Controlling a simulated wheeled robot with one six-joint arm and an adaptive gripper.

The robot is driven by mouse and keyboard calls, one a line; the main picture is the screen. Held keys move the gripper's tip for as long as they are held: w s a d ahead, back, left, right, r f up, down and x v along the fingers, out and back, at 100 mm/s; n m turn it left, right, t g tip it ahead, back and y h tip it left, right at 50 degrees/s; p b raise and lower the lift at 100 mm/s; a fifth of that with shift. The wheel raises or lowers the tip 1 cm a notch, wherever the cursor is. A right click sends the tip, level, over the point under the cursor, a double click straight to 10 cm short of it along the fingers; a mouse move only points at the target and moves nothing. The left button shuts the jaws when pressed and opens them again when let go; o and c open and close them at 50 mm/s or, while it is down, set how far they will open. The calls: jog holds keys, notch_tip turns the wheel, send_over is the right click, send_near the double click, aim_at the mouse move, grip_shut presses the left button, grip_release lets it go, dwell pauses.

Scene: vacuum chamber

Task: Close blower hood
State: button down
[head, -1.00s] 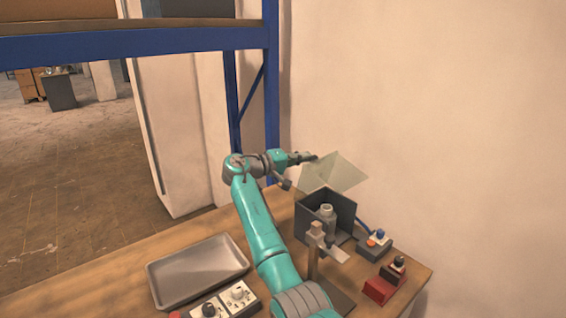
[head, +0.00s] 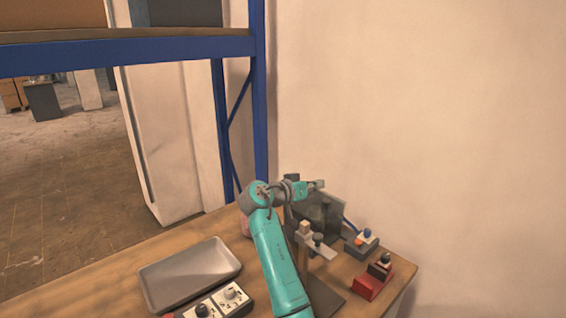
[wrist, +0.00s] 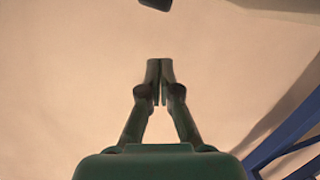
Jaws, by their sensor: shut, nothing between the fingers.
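The blower hood box (head: 333,207) stands on the bench by the wall, partly behind my arm. Its clear hood no longer stands up above the box; the box front and top look greyish, as if the clear panel lies over them. The exact seat of the hood's edge is hidden by my arm. My gripper (head: 318,184) is just above the box's top at its upper left, and it is shut and empty. In the wrist view the shut fingertips (wrist: 160,64) point at the plain wall, with no hood between them.
A clamp stand (head: 304,245) stands right in front of the box. A small control box with buttons (head: 362,243) and a red block (head: 372,282) are to its right. A metal tray (head: 190,272) and a knob panel (head: 220,300) lie left. A blue rack post (head: 259,100) rises behind.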

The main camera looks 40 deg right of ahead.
aim_at(322, 212)
jog(key=s+f+m, duration=0.2)
jog(key=shift+f+t, duration=0.4)
jog(key=shift+s+f, duration=0.3)
jog(key=shift+f, duration=0.4)
jog(key=shift+f, duration=0.1)
